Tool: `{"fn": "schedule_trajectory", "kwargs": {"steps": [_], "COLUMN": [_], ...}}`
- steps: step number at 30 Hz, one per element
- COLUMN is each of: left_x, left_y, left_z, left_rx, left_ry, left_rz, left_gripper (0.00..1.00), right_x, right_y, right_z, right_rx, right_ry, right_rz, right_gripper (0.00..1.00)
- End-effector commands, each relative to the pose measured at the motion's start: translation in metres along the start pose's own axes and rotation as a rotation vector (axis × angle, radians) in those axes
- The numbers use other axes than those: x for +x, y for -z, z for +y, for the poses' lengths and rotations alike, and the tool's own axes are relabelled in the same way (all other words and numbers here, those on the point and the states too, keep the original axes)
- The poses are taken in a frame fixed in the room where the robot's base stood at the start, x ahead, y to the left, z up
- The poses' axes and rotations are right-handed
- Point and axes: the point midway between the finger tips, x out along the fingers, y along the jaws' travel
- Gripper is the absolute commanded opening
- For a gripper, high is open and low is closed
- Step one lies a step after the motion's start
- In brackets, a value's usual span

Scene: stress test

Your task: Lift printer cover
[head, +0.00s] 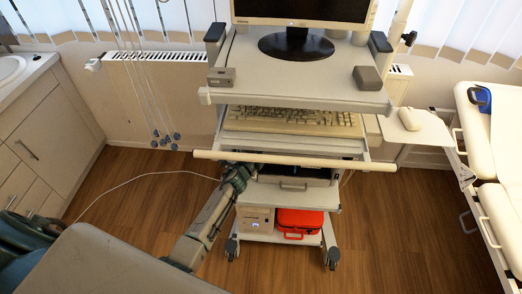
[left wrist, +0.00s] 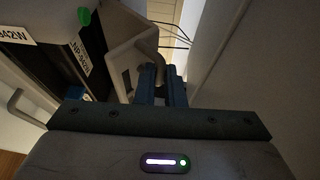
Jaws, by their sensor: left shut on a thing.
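The printer (head: 292,172) sits on the cart's middle shelf, under the keyboard tray. Only its front strip shows in the head view. In the left wrist view its dark body (left wrist: 88,58) carries white labels and a green button, with a light grey panel, which may be its cover (left wrist: 122,55), beside it. My left gripper (head: 240,172) reaches in at the printer's left side. Its blue fingers (left wrist: 160,84) are close together on a small grey part by the panel. The exact grip point is dark and partly hidden. My right gripper is not in view.
The keyboard tray's front bar (head: 295,160) spans just above the printer. The cart (head: 299,83) carries a monitor on top. A red case (head: 299,222) stands on the bottom shelf. A white cable (head: 130,180) runs to the cart. The bed (head: 500,195) is at right.

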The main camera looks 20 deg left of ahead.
Motion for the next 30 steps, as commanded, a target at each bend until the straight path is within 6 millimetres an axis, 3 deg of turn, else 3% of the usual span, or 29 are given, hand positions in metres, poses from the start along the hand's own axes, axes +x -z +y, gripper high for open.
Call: {"fn": "schedule_trajectory", "kwargs": {"steps": [18,19,22,30], "left_x": [0.0049,0.0049,0.0048,0.0041], "left_y": [-0.0015,-0.0015,-0.0015,-0.0016], "left_z": [-0.0078,-0.0078,-0.0075,-0.0068], "left_rx": [-0.004,-0.004,-0.003,-0.002], "left_ry": [0.003,0.003,0.002,0.001], "left_rz": [0.001,0.001,0.0,0.0], "left_gripper": [0.0,0.13,0.3,0.3], "right_x": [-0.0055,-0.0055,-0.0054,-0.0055], "right_y": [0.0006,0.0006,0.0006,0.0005], "right_z": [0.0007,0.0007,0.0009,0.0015], "right_rx": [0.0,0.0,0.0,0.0], "right_ry": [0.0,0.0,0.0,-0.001], "right_rz": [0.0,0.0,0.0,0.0], "right_gripper": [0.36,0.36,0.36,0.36]}}
